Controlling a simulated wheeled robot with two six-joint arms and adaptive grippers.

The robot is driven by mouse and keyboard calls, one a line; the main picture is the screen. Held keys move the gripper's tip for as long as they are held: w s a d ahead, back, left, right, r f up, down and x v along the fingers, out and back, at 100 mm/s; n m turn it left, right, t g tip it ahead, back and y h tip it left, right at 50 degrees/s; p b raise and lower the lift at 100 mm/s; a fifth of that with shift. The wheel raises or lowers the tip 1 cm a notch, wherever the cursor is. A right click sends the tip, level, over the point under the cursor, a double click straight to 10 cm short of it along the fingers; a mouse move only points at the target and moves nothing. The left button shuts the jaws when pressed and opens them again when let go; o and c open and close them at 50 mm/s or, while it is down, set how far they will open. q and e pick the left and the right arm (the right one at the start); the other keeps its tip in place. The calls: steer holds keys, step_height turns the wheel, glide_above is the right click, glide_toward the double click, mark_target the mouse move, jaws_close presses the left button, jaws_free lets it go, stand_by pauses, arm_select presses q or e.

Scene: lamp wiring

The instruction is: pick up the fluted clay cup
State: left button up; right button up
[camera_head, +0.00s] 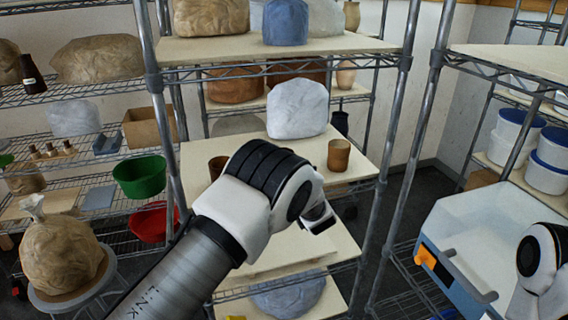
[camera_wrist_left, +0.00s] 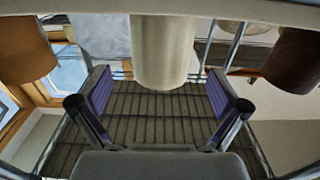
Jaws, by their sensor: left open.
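A pale cream cup (camera_wrist_left: 165,48) stands upside down in the left wrist picture, against the board at the top. It shows between the open fingers of my left gripper (camera_wrist_left: 160,92), with a gap to each side. I cannot tell its depth between the pads, nor make out clear flutes on it. My left gripper (camera_head: 318,215) is mostly hidden by its own wrist in the head view, and the cream cup is not visible there. An orange-brown cup (camera_head: 338,155) stands right of my wrist. A darker brown cup (camera_head: 218,166) stands left, partly covered. My right gripper is out of frame.
The cups stand on a pale shelf board (camera_head: 366,168) with a white wrapped block (camera_head: 297,108) behind them. Metal posts (camera_head: 400,120) flank the shelf, and another board (camera_head: 270,50) lies above. A dark bottle-like item (camera_head: 340,123) stands behind the orange-brown cup.

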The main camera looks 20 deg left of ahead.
arm_select(q)
steer(key=p+x, duration=0.2)
steer(key=x, duration=0.2)
steer(key=shift+w+a, duration=0.3)
steer(key=shift+w+f, duration=0.1)
steer(key=shift+w, duration=0.1)
steer(key=shift+s, duration=0.15)
steer(key=shift+c, duration=0.7)
steer(key=shift+s, duration=0.1)
steer(key=c, duration=1.3)
steer(key=shift+a+r, duration=0.1)
steer(key=shift+r, duration=0.15)
